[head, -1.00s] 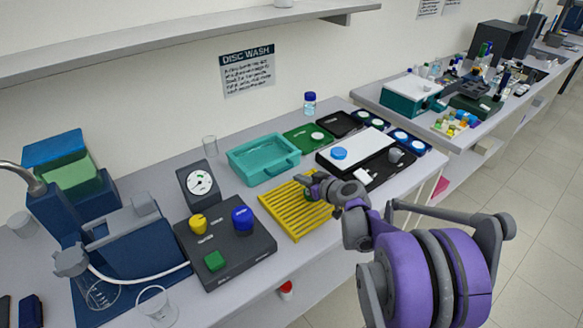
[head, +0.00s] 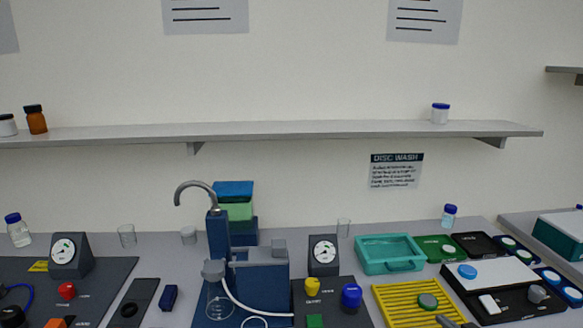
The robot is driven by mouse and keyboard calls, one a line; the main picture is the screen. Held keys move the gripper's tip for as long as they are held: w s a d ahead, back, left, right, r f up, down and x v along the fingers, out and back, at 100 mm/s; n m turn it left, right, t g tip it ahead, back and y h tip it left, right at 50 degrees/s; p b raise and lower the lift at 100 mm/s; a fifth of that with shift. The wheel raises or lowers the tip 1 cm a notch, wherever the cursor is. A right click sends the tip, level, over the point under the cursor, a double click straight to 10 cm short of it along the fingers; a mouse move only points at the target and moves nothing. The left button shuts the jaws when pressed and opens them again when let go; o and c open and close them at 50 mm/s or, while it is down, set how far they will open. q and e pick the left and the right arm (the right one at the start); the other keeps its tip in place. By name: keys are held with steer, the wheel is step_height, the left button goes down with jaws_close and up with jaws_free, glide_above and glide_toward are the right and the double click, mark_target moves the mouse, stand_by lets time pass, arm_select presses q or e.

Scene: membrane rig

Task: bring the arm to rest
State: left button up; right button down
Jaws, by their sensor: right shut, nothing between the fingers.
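Only the tip of my right gripper (head: 447,321) shows, at the bottom edge of the head view, in front of the yellow slatted rack (head: 388,304). It is shut with nothing in it. The rest of my right arm is out of the picture. My left gripper is not in view.
A teal tray (head: 390,254) stands behind the rack. A black board with a white plate (head: 490,276) lies to its right. A control box with a blue knob (head: 351,296) and a blue rig with a tap (head: 262,282) stand left. A shelf (head: 300,130) runs above.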

steer(key=shift+g+y, duration=0.4)
steer(key=shift+g, duration=0.1)
steer(key=s+a, duration=0.2)
steer(key=a, duration=0.1)
steer(key=s+a+r, duration=0.1)
steer(key=a, duration=0.1)
steer(key=shift+s, duration=0.35)
steer(key=s+a+f+g, duration=0.1)
steer(key=s+a+g, duration=0.3)
steer(key=s+a, duration=0.6)
steer(key=s+a+f+g+h, duration=0.1)
steer(key=s+a+f, duration=0.1)
steer(key=s, duration=0.6)
steer(key=s+a+f+m+g+h, duration=0.1)
steer(key=s+a+f+g, duration=0.1)
steer(key=s+a, duration=0.3)
steer(key=s, duration=0.2)
steer(key=shift+s+f, duration=0.35)
steer(key=shift+s, duration=0.05)
